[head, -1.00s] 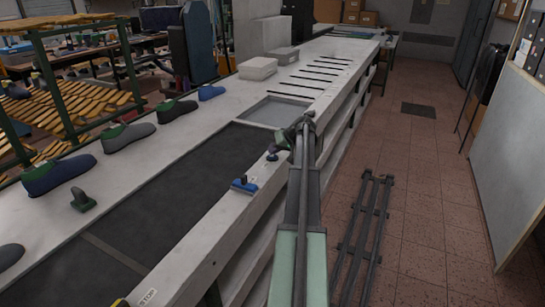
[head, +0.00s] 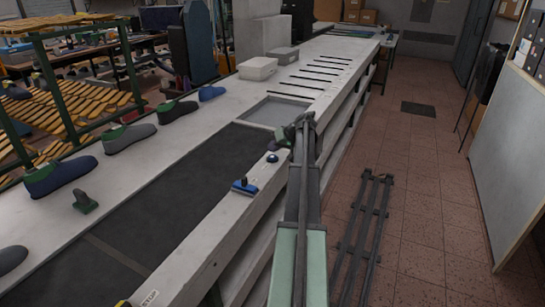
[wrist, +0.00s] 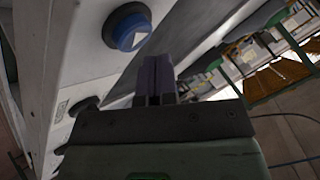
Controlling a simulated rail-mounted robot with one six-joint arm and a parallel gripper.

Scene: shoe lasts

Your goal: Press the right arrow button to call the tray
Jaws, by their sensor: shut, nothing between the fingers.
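In the wrist view a round blue button (wrist: 128,27) in a dark collar bears a white arrow-like mark; it sits on the pale face of the bench, up and left of my fingers. My gripper (wrist: 155,65) is shut and empty, its dark fingertips apart from the button. I cannot tell which way the arrow points. No tray is clearly identifiable.
Another dark round button (wrist: 85,105) shows in the wrist view. The tiled floor at right holds a dark rack (head: 365,220).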

